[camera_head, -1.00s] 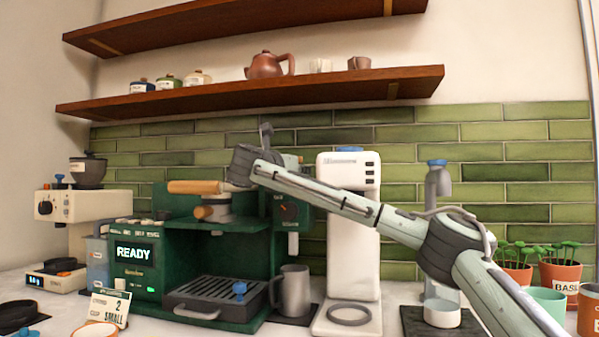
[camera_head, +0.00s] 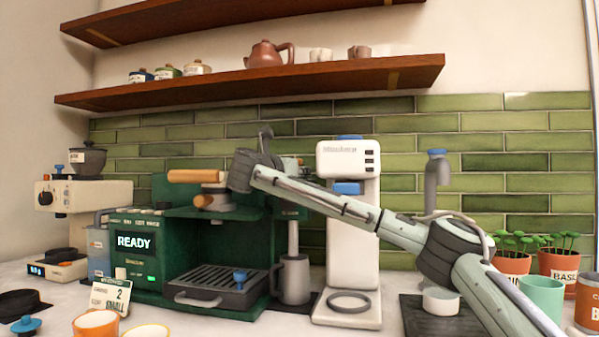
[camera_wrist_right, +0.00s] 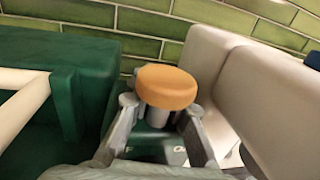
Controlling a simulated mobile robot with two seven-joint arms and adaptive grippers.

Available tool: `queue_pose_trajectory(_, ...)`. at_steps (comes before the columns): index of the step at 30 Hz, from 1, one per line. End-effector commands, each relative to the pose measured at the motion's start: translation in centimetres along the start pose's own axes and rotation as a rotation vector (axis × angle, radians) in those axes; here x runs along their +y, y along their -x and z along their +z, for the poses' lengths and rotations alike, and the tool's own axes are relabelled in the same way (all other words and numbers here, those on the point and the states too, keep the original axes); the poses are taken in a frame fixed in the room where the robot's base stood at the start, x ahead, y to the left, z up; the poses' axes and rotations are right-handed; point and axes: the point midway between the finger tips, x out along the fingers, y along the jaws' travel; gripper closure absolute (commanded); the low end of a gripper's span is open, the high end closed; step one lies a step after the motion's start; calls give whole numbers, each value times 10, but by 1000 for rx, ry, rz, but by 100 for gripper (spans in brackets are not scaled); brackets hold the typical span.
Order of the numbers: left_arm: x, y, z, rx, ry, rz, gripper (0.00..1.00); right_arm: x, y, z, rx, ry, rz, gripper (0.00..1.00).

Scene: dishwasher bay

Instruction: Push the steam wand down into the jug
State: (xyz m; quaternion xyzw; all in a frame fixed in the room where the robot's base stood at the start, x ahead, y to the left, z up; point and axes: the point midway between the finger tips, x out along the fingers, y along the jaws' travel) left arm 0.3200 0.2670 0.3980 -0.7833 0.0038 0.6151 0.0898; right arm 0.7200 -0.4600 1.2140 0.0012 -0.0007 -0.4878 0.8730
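The grey steam wand (camera_head: 293,237) hangs upright at the right side of the green espresso machine. Its lower end goes into the mouth of the grey metal jug (camera_head: 294,281), which stands upright below. In the wrist view, the fingers of my right gripper (camera_wrist_right: 160,108) stand apart on either side of a round orange-brown knob (camera_wrist_right: 167,86) with a grey stem under it. Whether they press on it I cannot tell. In the head view my right wrist is in front of the machine's upper right, and the fingers are hidden. My left gripper is not in view.
The espresso machine (camera_head: 190,240) shows READY. A white grinder (camera_head: 350,255) stands close right of the jug. A shelf (camera_head: 250,85) hangs above.

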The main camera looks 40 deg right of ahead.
Motion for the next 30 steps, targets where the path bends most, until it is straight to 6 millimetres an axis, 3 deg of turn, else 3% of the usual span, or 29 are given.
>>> queue_pose_trajectory(3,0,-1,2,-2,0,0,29,0,0,0,0,0,0,68)
queue_pose_trajectory(14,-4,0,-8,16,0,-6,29,0,6,0,0,1,0,68)
queue_pose_trajectory(20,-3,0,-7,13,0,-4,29,2,39,-1,0,2,5,68)
queue_pose_trajectory(27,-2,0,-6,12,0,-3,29,2,96,0,-1,0,5,68)
queue_pose_trajectory(30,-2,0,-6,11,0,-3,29,1,108,4,-6,-2,5,68)
